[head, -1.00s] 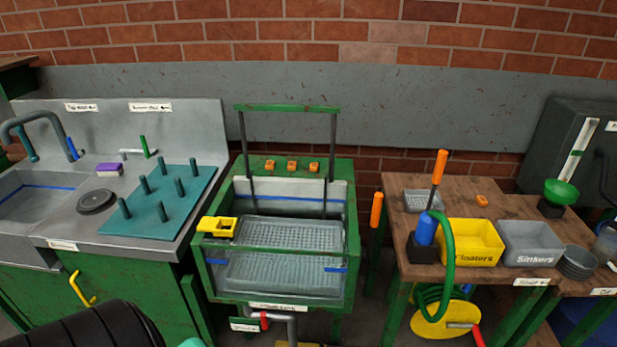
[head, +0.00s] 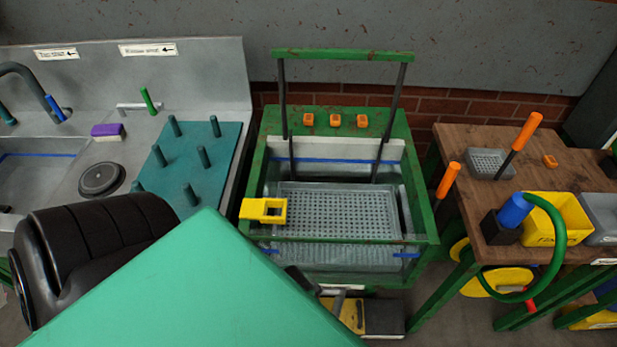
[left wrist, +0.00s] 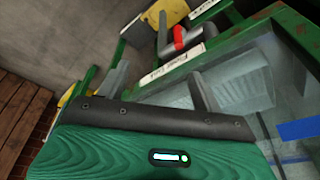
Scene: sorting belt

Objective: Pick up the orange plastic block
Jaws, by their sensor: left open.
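Three small orange blocks sit in a row on the green back ledge of the water tank: a left one (head: 308,120), a middle one (head: 335,121) and a right one (head: 362,121). Another orange block (head: 550,161) lies on the wooden table at the right. I cannot tell which one the task names. My left gripper (head: 318,286) is at the tank's front edge, below and in front of the ledge blocks, partly hidden by my green arm. In the left wrist view its two fingers (left wrist: 158,76) are apart with nothing between them. My right gripper is not in view.
The glass-sided tank (head: 428,222) holds a perforated tray (head: 340,205), with a yellow piece (head: 263,210) on its left rim. A tall green-topped frame (head: 343,54) rises over the tank. A teal peg board (head: 172,154) stands left; a yellow bin (head: 560,212) stands right.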

